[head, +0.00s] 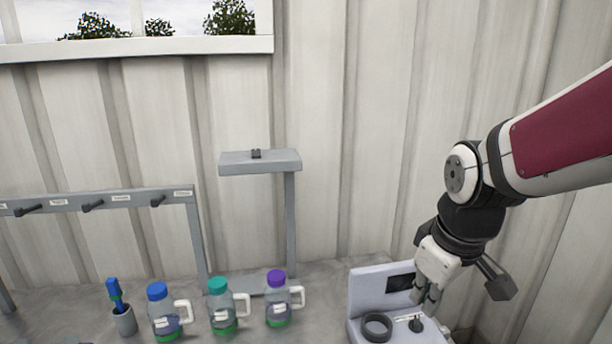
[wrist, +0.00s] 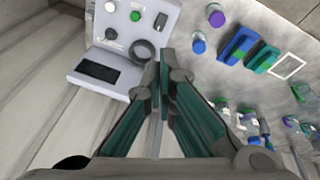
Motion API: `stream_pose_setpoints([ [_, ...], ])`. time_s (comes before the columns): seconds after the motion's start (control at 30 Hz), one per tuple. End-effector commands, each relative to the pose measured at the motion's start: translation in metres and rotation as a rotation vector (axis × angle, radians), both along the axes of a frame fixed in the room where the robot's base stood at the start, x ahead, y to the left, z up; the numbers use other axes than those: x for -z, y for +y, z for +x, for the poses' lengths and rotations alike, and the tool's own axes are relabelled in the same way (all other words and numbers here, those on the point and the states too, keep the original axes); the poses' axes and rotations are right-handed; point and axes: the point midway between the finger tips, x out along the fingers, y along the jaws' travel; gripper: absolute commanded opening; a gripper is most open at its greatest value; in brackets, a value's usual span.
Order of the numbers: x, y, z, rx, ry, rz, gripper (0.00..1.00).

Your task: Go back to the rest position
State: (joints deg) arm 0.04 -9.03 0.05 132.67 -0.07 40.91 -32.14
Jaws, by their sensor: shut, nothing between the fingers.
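My gripper (head: 424,298) is shut and empty. In the head view it hangs pointing down at the right, in front of the upright back of a pale grey instrument (head: 366,292). In the wrist view the closed fingers of my gripper (wrist: 168,62) meet near the middle, beside the dark ring of the instrument (wrist: 90,68). The fingers hide a little of what lies behind them. Whether they touch the instrument I cannot tell.
Jugs with blue (head: 160,313), teal (head: 222,308) and purple (head: 278,303) caps stand left of the instrument. The corrugated wall (head: 390,130) is behind.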

Motion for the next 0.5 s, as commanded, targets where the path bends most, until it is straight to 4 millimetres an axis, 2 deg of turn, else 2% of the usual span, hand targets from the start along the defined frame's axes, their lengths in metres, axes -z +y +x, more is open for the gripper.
stream_pose_setpoints([
  [0.03,-0.012,0.000,-0.010,0.045,-0.028,0.013,0.00],
  [0.2,-0.041,0.000,-0.047,0.211,-0.097,0.070,0.00],
  [0.33,-0.055,0.000,-0.075,0.333,-0.148,0.120,0.00],
  [0.5,-0.064,0.000,-0.104,0.456,-0.194,0.177,0.00],
])
